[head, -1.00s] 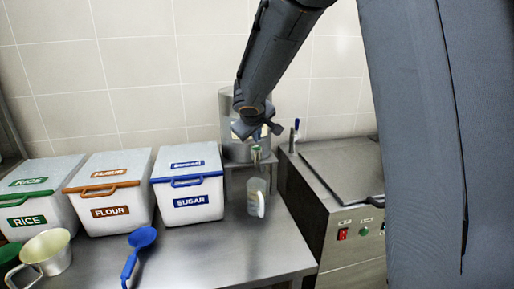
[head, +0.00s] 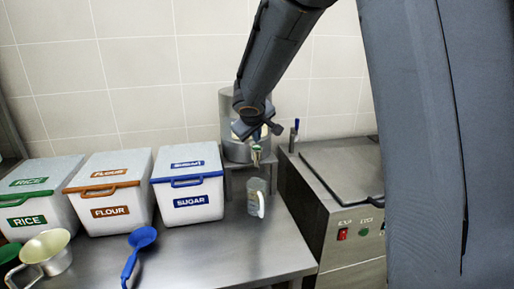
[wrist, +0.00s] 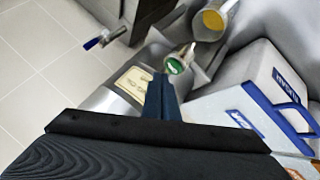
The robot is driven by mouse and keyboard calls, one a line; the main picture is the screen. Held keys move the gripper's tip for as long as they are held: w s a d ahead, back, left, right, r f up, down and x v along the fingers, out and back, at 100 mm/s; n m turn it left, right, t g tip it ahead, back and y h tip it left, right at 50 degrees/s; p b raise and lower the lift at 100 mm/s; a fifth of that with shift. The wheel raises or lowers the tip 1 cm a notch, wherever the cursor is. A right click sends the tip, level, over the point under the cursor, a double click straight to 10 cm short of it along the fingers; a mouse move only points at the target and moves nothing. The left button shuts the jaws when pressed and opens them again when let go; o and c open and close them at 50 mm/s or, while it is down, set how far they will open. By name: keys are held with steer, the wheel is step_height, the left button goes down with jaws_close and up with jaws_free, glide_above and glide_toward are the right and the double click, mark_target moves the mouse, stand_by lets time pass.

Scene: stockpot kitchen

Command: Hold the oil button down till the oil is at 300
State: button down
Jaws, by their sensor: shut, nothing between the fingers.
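The steel oil dispenser (head: 236,152) stands on a stand at the back of the counter; its pale label (wrist: 133,84) shows in the wrist view. The green button (wrist: 174,66) sits on the dispenser's front. My gripper (head: 258,138) is shut and empty in front of the dispenser. In the wrist view its fingertips (wrist: 163,80) are right beside the button; I cannot tell if they touch it. A clear measuring jug (head: 255,199) stands below the spout, and yellow oil (wrist: 213,20) shows in it. Its scale marks are too small to read.
White rice (head: 32,199), flour (head: 110,190) and sugar (head: 188,188) bins stand left of the dispenser. A steel fryer (head: 335,200) with a red switch (head: 342,234) stands at the right.

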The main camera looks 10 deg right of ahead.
mark_target(257, 148)
steer(key=shift+f+b, duration=0.95)
steer(key=shift+b, duration=0.55)
stand_by(1.2)
steer(key=shift+r, duration=0.1)
steer(key=shift+r+p, duration=0.65)
steer(key=shift+r, duration=0.2)
steer(key=shift+r, duration=0.1)
step_height(257, 148, up, 5)
steer(key=p, duration=0.4)
steer(key=s+f+m+g+y, duration=0.1)
steer(key=s+f, duration=0.4)
steer(key=s, duration=0.6)
steer(key=s+f+m+g+y, duration=0.1)
steer(key=s+f+g, duration=0.3)
steer(key=s, duration=0.8)
steer(key=s+f+m+g, duration=0.2)
steer(key=s+f, duration=0.4)
steer(key=s, duration=0.5)
steer(key=shift+s+d+f+m+g+y, duration=0.2)
steer(key=shift+d+f+m+g+y, duration=0.15)
steer(key=shift+m, duration=0.35)
